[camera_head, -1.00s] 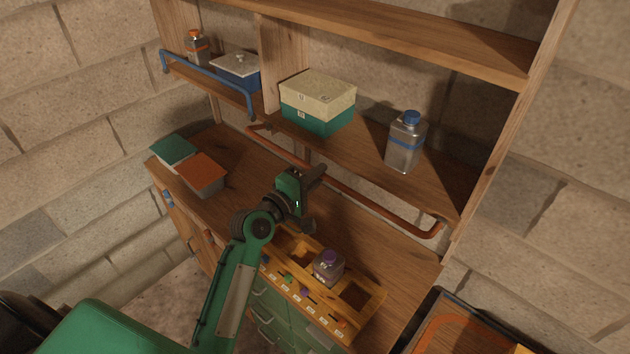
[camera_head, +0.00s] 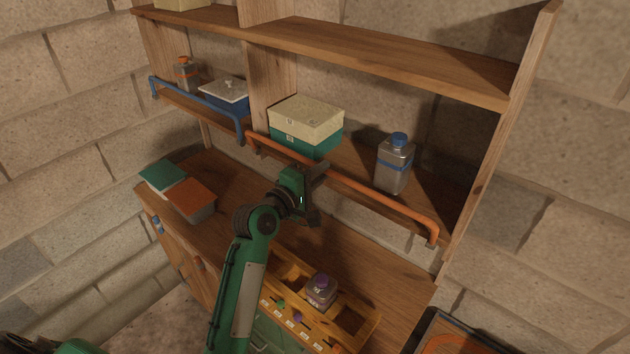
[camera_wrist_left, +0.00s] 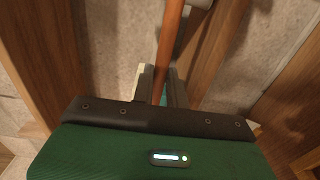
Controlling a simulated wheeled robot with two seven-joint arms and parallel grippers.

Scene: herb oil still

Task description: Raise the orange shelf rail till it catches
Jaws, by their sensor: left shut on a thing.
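The orange shelf rail (camera_head: 382,197) is a long bar with bent ends along the front of the right-hand middle shelf (camera_head: 358,151). It stands at or slightly above the shelf's front edge. My left gripper (camera_head: 316,184) is shut on the rail, left of its middle. In the left wrist view the rail (camera_wrist_left: 171,40) runs down between the fingers (camera_wrist_left: 160,88). The hand hides a short piece of the rail, and whether its ends are caught cannot be told. My right gripper is out of view.
A cream-and-green box (camera_head: 305,125) and a blue-capped bottle (camera_head: 396,163) stand behind the rail. A blue rail (camera_head: 195,101) fronts the left shelf. Below, a yellow rack (camera_head: 350,320) holds a purple-capped jar (camera_head: 321,290). Two boxes, green (camera_head: 162,176) and orange (camera_head: 190,200), sit on the left worktop.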

